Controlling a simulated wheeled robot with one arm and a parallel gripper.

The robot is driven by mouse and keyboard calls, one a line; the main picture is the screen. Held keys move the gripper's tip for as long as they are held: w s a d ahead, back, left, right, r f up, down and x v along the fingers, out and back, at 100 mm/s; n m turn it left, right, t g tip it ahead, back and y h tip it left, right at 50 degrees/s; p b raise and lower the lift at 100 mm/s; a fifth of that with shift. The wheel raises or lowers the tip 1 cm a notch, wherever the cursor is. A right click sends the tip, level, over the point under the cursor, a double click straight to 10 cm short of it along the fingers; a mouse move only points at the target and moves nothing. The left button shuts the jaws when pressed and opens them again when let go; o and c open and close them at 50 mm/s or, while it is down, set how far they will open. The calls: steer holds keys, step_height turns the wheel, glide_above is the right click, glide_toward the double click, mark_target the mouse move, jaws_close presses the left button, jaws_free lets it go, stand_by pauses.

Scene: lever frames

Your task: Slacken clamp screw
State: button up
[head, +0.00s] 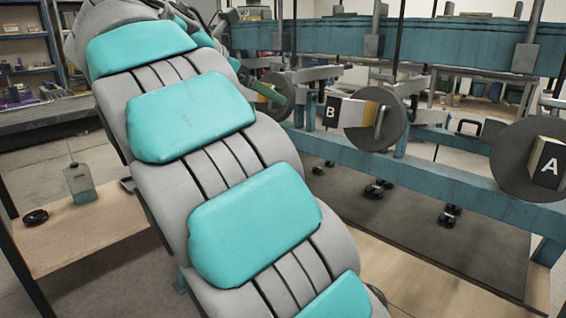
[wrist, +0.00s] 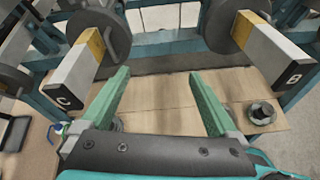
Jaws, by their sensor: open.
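Block-like levers stand out from dark round discs on a blue frame. Each has a black end with a white letter. Lever B (head: 352,113) is right of centre in the head view, and lever A (head: 548,163) is at the right edge. In the wrist view, lever C (wrist: 80,70) is at left and lever B (wrist: 270,48) at right; both have a yellow band near the disc. No label tells which one is the clamp screw. My gripper (wrist: 157,74) is open and empty, its green fingers between levers C and B, touching neither. One green finger shows in the head view.
The blue frame (head: 450,178) runs across the right side. A wooden board (wrist: 160,100) lies below, with a dark round part (wrist: 262,112) on it at right. A bottle (head: 79,183) and black disc (head: 35,217) stand on a wooden top at left.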

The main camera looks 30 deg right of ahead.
steer(key=s+f+m+y, duration=0.1)
steer(key=s+f+m, duration=0.1)
steer(key=f, duration=0.4)
steer(key=s+d+f+m+g+y+b, duration=0.1)
steer(key=s+f+m+y, duration=0.1)
steer(key=s+f, duration=0.3)
steer(key=shift+d+f+g, duration=0.2)
steer(key=shift+f+g, duration=0.1)
steer(key=shift+f, duration=0.7)
